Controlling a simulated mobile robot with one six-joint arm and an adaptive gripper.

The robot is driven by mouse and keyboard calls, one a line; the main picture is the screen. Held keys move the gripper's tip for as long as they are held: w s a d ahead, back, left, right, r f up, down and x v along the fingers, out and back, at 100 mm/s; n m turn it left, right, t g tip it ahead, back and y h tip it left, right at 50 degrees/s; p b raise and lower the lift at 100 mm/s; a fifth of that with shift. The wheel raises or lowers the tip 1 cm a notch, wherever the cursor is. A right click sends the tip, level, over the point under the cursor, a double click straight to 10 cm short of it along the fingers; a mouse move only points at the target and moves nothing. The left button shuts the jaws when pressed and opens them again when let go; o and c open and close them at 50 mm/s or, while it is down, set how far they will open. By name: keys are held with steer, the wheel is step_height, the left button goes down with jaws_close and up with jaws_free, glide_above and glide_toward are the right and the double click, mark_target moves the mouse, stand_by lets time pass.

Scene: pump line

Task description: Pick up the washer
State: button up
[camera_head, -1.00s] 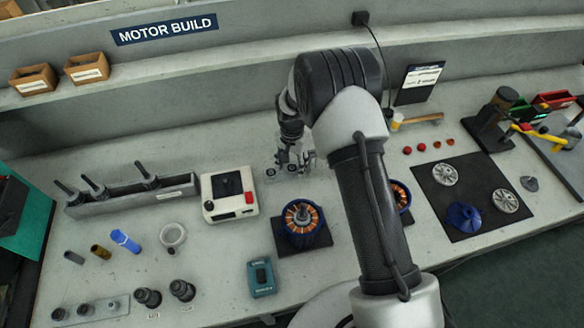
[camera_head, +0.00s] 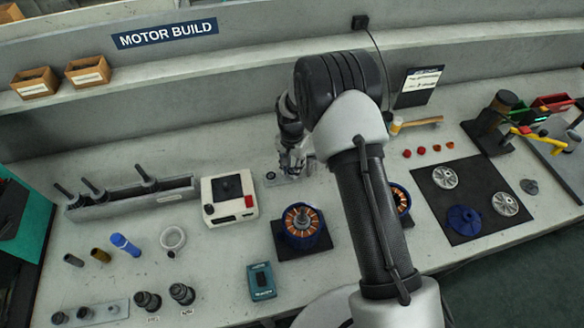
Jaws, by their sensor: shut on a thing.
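My gripper (camera_head: 292,168) is low over the back middle of the bench, just right of the white box with the red button. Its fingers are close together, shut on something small. That thing is hidden between the fingers, so its shape does not show; it fits the washer. A small dark ring-like part (camera_head: 270,176) lies on a pale, clear plate (camera_head: 284,179) just left of the fingers. My arm covers the area right of the gripper.
A white box with a red button (camera_head: 229,199) stands to the left. A blue motor stator with copper windings (camera_head: 302,224) sits in front on a dark pad. A teal device (camera_head: 261,281) lies near the front edge. A tool rack (camera_head: 130,200) is at left.

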step_height(320, 180, up, 20)
steer(key=p, duration=0.4)
steer(key=shift+r, duration=0.2)
